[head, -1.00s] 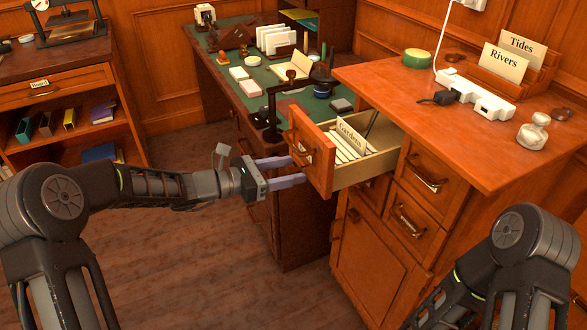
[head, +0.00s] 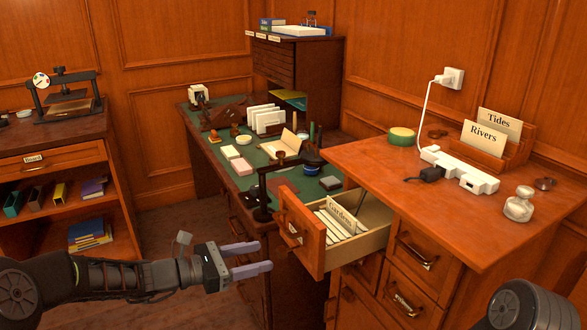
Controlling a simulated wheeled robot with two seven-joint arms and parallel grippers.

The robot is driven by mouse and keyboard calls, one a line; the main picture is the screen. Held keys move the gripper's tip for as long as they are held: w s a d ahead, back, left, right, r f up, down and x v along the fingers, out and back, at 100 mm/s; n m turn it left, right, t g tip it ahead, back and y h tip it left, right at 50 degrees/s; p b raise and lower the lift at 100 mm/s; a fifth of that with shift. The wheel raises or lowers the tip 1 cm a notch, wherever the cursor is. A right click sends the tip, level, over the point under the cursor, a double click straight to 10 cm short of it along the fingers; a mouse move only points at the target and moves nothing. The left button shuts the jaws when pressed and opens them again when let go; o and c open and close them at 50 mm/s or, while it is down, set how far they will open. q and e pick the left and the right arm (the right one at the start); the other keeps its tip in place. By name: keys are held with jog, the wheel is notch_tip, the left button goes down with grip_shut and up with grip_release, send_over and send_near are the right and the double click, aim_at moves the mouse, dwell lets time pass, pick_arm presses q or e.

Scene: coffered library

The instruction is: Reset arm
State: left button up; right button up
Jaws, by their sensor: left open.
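My left gripper (head: 250,259) is open and empty, in the lower middle of the head view. Its two pale fingers point right, toward the open drawer (head: 302,236) of the wooden cabinet, with a gap to the drawer's front. The drawer stands pulled out and holds several cards with a tab reading "Gardens" (head: 342,217). Only a rounded part of my right arm shows at the lower right; the right gripper is out of view.
The cabinet top (head: 400,171) holds a white power strip (head: 459,170), a card rack with "Rivers" (head: 485,139) and "Tides" cards, and a glass bottle (head: 519,205). A green-topped desk (head: 220,140) stands behind. A shelf unit (head: 60,141) is at left.

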pick_arm(q)
jog(key=s+a+f+m+g+y+p, duration=0.25)
jog(key=s+f+m+y, duration=0.35)
jog(key=f, duration=0.6)
jog(key=s+a+f+m+g+y+p, duration=0.1)
jog(key=s+f+m+g+y, duration=0.35)
jog(key=f, duration=0.75)
jog(key=s+d+m+p, duration=0.4)
jog(key=s+d+m, duration=0.1)
jog(key=s, duration=0.5)
jog(key=s+d+f+m+g+h+p, duration=0.1)
jog(key=s+d+m+p, duration=0.2)
jog(key=s, duration=0.8)
jog(key=d+m, duration=0.2)
jog(key=m, duration=0.2)
jog(key=shift+s+f+p, duration=0.3)
jog(key=shift+p, duration=0.05)
jog(key=shift+r, duration=0.1)
